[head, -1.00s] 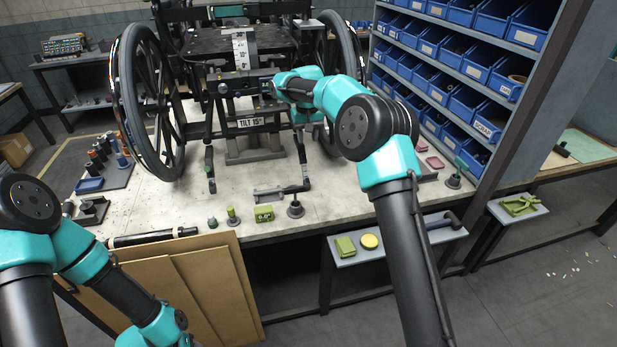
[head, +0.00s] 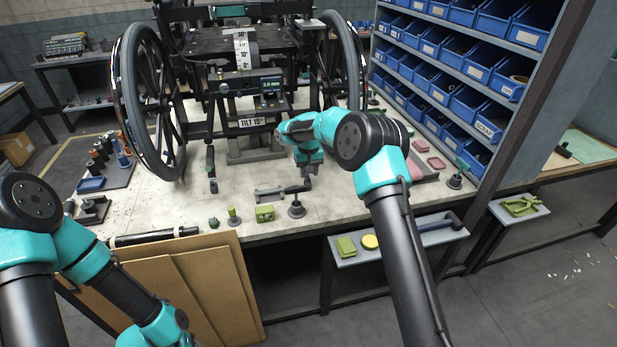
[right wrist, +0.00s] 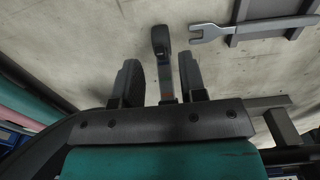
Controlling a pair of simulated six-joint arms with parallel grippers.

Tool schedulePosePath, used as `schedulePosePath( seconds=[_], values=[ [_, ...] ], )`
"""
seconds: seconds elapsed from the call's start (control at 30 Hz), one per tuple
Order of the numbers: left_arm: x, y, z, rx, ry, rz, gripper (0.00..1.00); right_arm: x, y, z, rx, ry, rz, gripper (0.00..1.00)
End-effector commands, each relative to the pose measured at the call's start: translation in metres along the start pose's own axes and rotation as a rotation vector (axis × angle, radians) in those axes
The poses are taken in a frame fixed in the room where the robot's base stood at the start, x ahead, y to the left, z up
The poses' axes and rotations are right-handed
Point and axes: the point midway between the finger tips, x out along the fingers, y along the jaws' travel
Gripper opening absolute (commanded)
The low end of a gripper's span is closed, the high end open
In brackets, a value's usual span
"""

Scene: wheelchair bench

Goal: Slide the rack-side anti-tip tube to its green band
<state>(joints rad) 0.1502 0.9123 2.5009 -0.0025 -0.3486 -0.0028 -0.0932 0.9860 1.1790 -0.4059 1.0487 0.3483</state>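The wheelchair (head: 240,105) stands on the bench with its TILT 15° label facing me. Its rack-side anti-tip tube (right wrist: 164,60) shows in the right wrist view, with a dark end and small greenish and reddish marks near my fingers. In the head view my right gripper (head: 305,175) hides most of this tube; only its lower end (head: 306,184) shows. My right gripper (right wrist: 161,85) is open, with the tube between its fingers and a visible gap on each side. The other anti-tip tube (head: 211,165) hangs to the left. My left gripper is out of view.
A grey wrench-like tool (right wrist: 225,32) lies on the bench near the tube. A green block (head: 264,213) and a dark-based stand (head: 296,208) sit at the front edge. The blue-bin rack (head: 455,65) rises at right. A display (head: 271,85) is on the chair frame.

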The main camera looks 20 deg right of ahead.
Motion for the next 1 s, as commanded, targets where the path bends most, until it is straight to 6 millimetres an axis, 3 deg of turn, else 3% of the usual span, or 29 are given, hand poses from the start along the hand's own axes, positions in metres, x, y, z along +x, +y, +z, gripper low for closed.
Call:
schedulePosePath(
  seconds=[0.2,0.57,0.9,1.0],
  values=[
    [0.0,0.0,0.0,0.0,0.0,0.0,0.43,0.024,0.0,0.0,0.0,0.0,0.0,0.38],
    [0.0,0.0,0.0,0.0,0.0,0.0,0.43,0.028,0.0,0.0,0.0,0.001,0.0,0.38],
    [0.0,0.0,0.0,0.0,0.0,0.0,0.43,0.028,0.0,0.0,0.0,0.001,0.0,0.06],
    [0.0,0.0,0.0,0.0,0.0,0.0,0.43,0.028,0.0,0.0,0.0,0.001,0.0,0.0]
  ],
)
